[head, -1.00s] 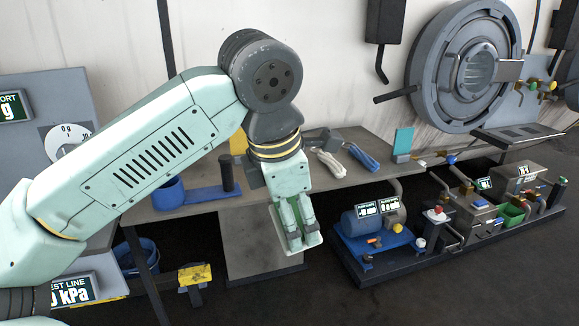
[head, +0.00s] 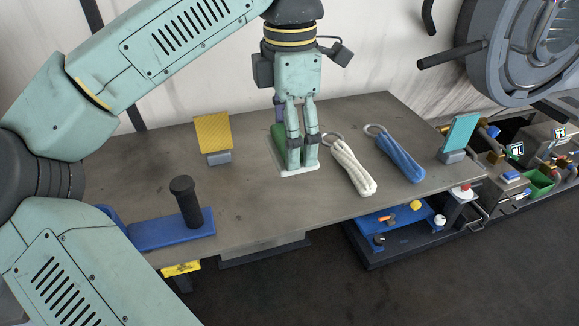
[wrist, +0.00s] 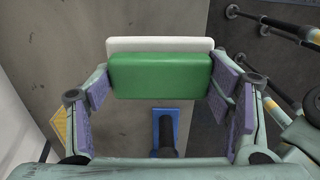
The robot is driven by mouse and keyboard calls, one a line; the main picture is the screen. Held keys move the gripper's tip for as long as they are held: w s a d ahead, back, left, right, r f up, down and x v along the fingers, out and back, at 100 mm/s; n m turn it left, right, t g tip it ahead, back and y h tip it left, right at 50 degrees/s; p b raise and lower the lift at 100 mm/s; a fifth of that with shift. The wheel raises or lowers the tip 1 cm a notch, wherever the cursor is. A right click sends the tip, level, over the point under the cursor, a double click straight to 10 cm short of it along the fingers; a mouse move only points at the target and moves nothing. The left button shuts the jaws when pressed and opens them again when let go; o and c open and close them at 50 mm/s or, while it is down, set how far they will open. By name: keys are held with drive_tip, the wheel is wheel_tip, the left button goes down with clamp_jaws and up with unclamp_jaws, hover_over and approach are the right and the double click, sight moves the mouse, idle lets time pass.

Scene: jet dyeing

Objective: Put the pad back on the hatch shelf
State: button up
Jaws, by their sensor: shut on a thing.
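The pad is a green block (wrist: 160,76) on a white plate (wrist: 160,45), between the purple-lined fingers of my gripper (wrist: 160,95). In the head view my gripper (head: 301,168) points down over the grey table (head: 245,190), shut on the pad. The pad's green side (head: 279,138) and white plate (head: 300,172) show partly behind the fingers. I cannot tell whether the plate touches the table.
A white rope loop (head: 350,167) and a blue one (head: 400,158) lie right of my gripper. A yellow card (head: 213,133), a teal card (head: 460,133) and a blue base with a black post (head: 186,203) stand around. Bare table lies in front.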

sight(290, 194)
drive_tip(key=shift+w, duration=0.35)
drive_tip(key=shift+f+p, duration=0.7)
drive_tip(key=shift+f, duration=4.4)
drive_tip(key=o, duration=1.1)
drive_tip(key=shift+r, duration=0.1)
wheel_tip(290, 194, up, 12)
drive_tip(key=shift+r+b, duration=0.1)
drive_tip(key=shift+b, duration=0.4)
